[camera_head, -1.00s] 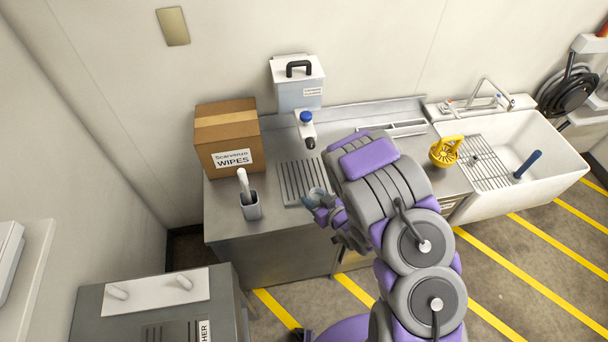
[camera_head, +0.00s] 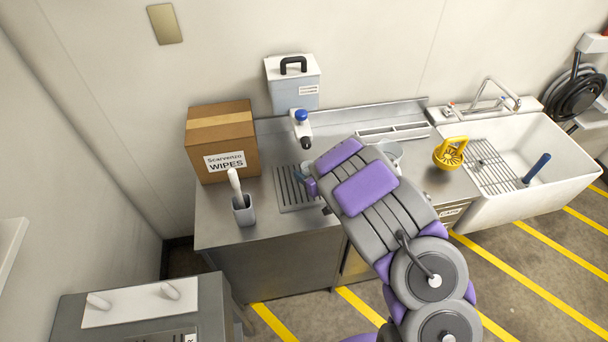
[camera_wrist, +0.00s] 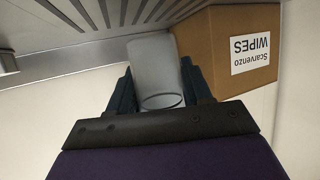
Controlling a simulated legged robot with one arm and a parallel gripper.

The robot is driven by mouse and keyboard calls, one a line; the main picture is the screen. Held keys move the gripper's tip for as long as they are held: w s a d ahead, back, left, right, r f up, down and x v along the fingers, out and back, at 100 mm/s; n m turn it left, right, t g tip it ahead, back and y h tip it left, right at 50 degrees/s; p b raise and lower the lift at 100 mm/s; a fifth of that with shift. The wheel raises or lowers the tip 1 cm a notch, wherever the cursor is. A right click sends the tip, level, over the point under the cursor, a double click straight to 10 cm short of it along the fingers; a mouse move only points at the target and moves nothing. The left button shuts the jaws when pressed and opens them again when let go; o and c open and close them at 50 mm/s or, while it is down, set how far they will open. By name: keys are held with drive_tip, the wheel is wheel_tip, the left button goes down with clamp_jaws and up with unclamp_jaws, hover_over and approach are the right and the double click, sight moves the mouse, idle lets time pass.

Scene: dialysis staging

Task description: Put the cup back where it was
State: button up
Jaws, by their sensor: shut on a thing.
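The cup (camera_wrist: 155,72) is a pale grey, translucent tumbler in the wrist view. It sits between the two dark fingers of my gripper (camera_wrist: 160,84), which is shut on it. The brown box fills the view behind it to the right, and the ribbed drainboard (camera_wrist: 125,12) shows at the top. In the head view my gripper (camera_head: 309,184) is mostly hidden behind my arm, by the right side of the ribbed drainboard (camera_head: 289,190).
The wipes box (camera_head: 222,135) and a grey holder with a white-handled tool (camera_head: 244,212) stand on the left. A blue-capped dispenser (camera_head: 302,122) is behind the drainboard. A pale round thing (camera_head: 391,149) shows behind my arm. A yellow object (camera_head: 449,153) stands near the sink (camera_head: 560,150).

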sight(306, 169)
drive_tip(key=w+a, duration=0.2)
drive_tip(key=shift+w+f, duration=0.1)
drive_tip(key=shift+w, duration=0.25)
drive_tip(key=shift+w+a+f, duration=0.1)
drive_tip(key=shift+a, duration=0.1)
drive_tip(key=shift+a+f+b, duration=0.1)
drive_tip(key=shift+f+b, duration=0.2)
drive_tip(key=f, duration=0.1)
drive_tip(key=d+f+b, duration=0.1)
drive_tip(key=f, duration=0.1)
drive_tip(key=shift+d+r, duration=0.15)
drive_tip(key=o, duration=1.1)
drive_tip(key=shift+a, duration=0.45)
drive_tip(key=shift+d, duration=0.2)
